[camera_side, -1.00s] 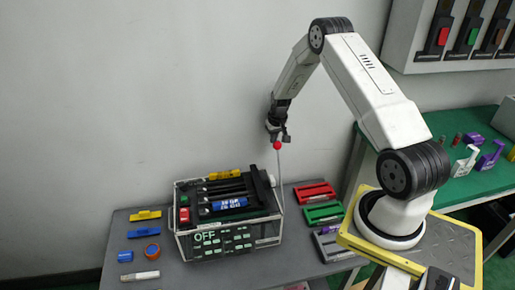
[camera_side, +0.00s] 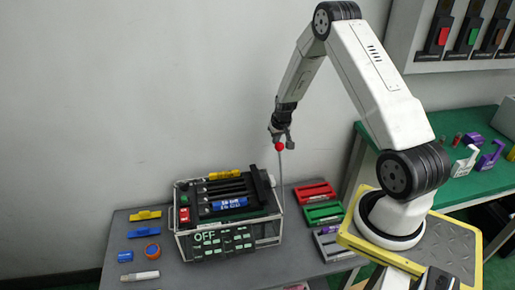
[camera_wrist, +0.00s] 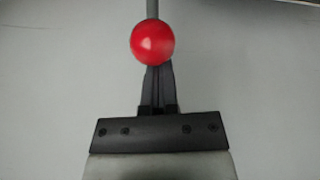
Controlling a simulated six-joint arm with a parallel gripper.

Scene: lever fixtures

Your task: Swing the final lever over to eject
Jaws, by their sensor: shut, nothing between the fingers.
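The lever is a thin grey rod (camera_side: 281,180) standing nearly upright at the right side of the wire-framed fixture (camera_side: 228,237). It has a red ball knob (camera_side: 279,147) on top. My gripper (camera_side: 282,138) is shut and empty, right at the knob from above. In the wrist view the red knob (camera_wrist: 152,42) covers the fingertips of my gripper (camera_wrist: 156,72), and the rod (camera_wrist: 152,9) runs up out of the picture. I cannot tell whether the fingers touch the knob.
The fixture has dark bars with a yellow (camera_side: 224,174), a blue (camera_side: 230,203) and a red block (camera_side: 183,214), and an "OFF" panel (camera_side: 205,236). Red (camera_side: 315,192), green (camera_side: 324,211) and grey holders stand to its right. Small parts lie left on the grey table (camera_side: 118,218). The air around the knob is clear.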

